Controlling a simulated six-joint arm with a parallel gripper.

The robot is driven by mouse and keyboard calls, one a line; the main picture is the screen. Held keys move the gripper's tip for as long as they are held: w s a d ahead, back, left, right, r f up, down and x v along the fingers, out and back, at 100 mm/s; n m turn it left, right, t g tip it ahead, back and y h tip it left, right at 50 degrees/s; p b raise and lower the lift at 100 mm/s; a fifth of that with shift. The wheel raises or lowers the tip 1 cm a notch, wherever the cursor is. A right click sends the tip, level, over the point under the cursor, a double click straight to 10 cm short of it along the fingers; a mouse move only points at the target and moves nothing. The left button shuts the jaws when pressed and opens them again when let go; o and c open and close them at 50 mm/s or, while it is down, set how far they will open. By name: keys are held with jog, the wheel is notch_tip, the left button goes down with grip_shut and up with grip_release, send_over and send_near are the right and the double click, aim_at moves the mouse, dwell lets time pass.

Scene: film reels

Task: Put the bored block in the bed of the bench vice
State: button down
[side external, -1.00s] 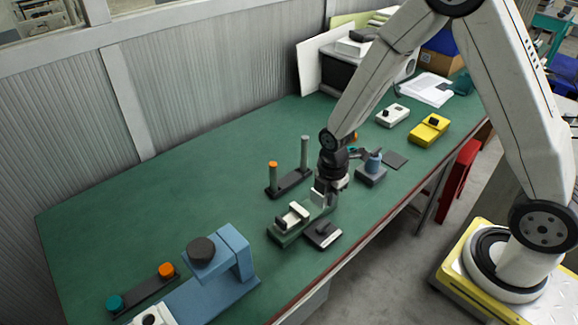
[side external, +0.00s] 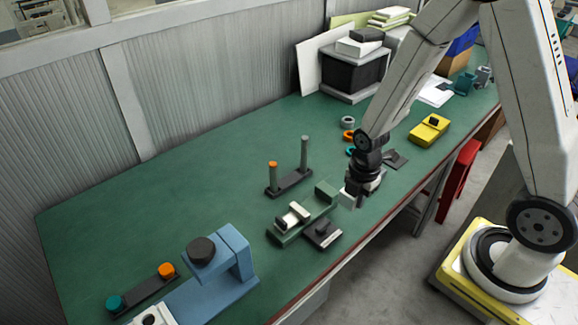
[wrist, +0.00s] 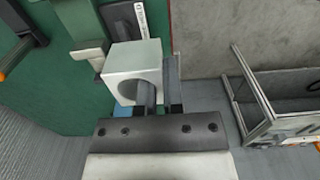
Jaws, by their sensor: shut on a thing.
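The bored block (wrist: 125,62) is pale, with a round hole through it. My gripper (wrist: 160,85) is shut on one wall of it, one finger inside the bore and the other outside on the right. In the side view my gripper (side external: 356,198) holds the block (side external: 346,200) to the right of the bench vice, apart from it; the arm partly hides the block. The vice (side external: 287,238) is green, with a cream jaw piece at its near left and a raised green jaw at its far right. Its bed shows no block.
A dark labelled box (side external: 322,235) sits right beside the vice. A two-post stand (side external: 289,184) stands behind it. A blue fixture (side external: 225,265) is at front left, a yellow box (side external: 429,130) at right. The bench's front edge is close to my gripper; the left middle is clear.

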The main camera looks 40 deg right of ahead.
jog(key=w+f, duration=0.3)
jog(key=w, duration=0.4)
send_over(317, 211)
jog(key=f, duration=0.5)
jog(key=shift+s+f, duration=0.25)
jog(key=shift+w+f, duration=0.1)
jog(key=shift+w+d+f, duration=0.1)
jog(key=shift+w+f, duration=0.15)
jog(key=shift+f, duration=1.55)
jog(key=shift+f, duration=0.1)
jog(key=c, duration=0.8)
grip_release()
jog(key=shift+o, duration=0.2)
